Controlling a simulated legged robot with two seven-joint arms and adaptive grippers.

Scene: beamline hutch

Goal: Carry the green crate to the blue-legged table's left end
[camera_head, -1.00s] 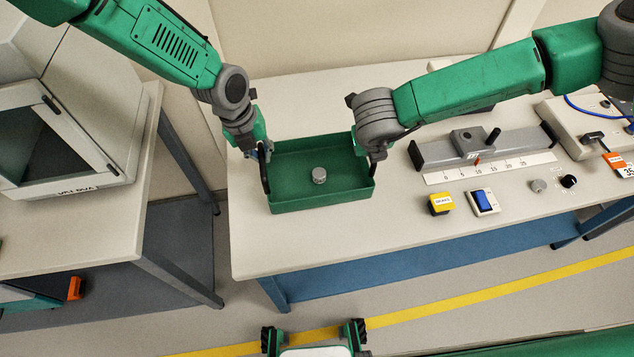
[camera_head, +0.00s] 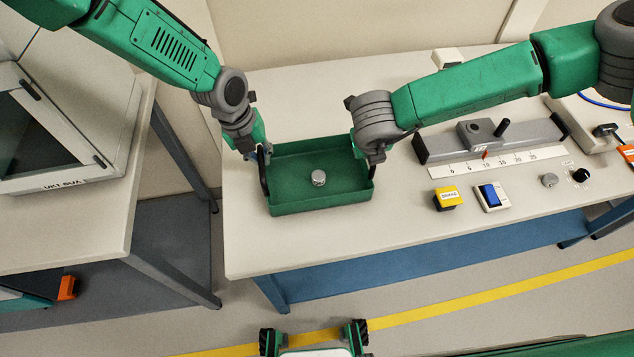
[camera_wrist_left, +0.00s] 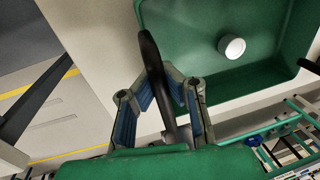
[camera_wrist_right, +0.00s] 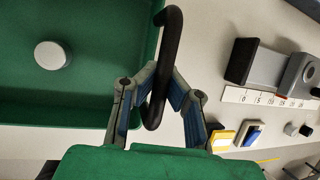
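The green crate (camera_head: 320,199) is an open shallow tray at the left end of the blue-legged table's pale top (camera_head: 440,235). A small grey metal cylinder (camera_head: 318,177) stands in it. My left gripper (camera_head: 262,160) is closed around the crate's black left handle (camera_wrist_left: 152,62). My right gripper (camera_head: 374,160) is closed around the black right handle (camera_wrist_right: 165,60). Both handles show between the fingers in the wrist views. The crate looks level; I cannot tell whether its bottom touches the tabletop.
Right of the crate are a grey slide device (camera_head: 490,142) with a scale, a yellow button box (camera_head: 447,198), a blue switch (camera_head: 491,196) and knobs. A second table (camera_head: 110,222) with a white cabinet (camera_head: 75,150) stands at left, across a floor gap. Bare tabletop lies in front of the crate.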

